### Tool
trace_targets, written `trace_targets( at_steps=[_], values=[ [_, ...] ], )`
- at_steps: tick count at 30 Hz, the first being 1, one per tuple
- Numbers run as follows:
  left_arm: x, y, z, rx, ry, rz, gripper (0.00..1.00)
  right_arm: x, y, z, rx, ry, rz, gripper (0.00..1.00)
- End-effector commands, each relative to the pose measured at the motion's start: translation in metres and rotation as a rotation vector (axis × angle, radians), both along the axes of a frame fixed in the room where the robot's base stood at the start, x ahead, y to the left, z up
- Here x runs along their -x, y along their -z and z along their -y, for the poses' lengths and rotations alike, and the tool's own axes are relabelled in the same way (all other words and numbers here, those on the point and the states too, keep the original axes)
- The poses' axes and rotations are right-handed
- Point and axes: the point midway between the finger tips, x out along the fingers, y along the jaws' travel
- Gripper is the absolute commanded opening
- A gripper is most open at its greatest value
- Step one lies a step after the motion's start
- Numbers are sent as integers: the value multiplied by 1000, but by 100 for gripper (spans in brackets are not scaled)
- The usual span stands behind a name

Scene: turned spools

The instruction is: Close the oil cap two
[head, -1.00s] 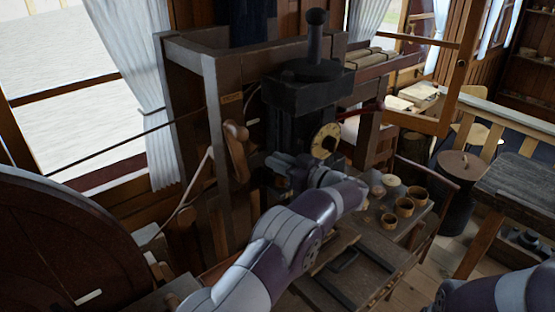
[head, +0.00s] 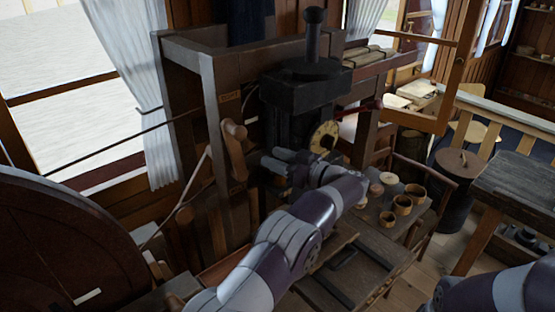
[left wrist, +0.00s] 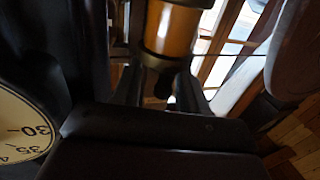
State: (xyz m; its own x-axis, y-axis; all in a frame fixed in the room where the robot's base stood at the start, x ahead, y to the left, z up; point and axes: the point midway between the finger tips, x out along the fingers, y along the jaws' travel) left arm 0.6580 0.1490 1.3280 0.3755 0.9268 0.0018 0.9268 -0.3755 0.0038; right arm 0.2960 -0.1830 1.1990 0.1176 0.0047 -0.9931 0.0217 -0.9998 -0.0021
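My left gripper (head: 276,162) is at the front of the dark machine (head: 296,88), just left of and below its yellow dial (head: 323,137). In the left wrist view its two dark fingers (left wrist: 162,88) stand apart. A shiny orange-brown cylinder (left wrist: 172,28) shows just beyond them, in line with the gap. I cannot tell whether the fingers touch it. I cannot make out which part is oil cap two, nor whether it is open or shut. My right gripper is out of view; only part of my right arm shows at the lower right.
A dial face with numbers (left wrist: 20,128) is close at the left in the wrist view. A wooden handle (head: 234,150) sticks out on the frame left of the gripper. Several small wooden cups (head: 403,205) stand on the bench to the right. A big dark wheel (head: 60,240) fills the lower left.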

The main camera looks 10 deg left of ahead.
Motion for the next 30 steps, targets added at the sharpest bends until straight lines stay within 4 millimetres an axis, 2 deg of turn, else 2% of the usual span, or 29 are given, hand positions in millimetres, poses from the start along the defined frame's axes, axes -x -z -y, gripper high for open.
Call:
trace_targets(
  at_steps=[5, 8, 13, 18, 23, 30],
  values=[
    [3, 5, 8, 1, 2, -1, 43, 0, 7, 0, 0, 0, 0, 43],
    [11, 8, 28, 2, 4, 0, 43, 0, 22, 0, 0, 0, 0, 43],
    [29, 8, 73, 2, 4, 2, 43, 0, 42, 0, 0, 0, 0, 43],
    [42, 2, 105, 1, 2, 3, 43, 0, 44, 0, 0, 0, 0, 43],
    [47, 1, 117, 1, 0, 0, 43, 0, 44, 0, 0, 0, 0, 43],
    [48, 1, 117, 1, 0, 0, 43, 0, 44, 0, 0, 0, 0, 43]
  ],
)
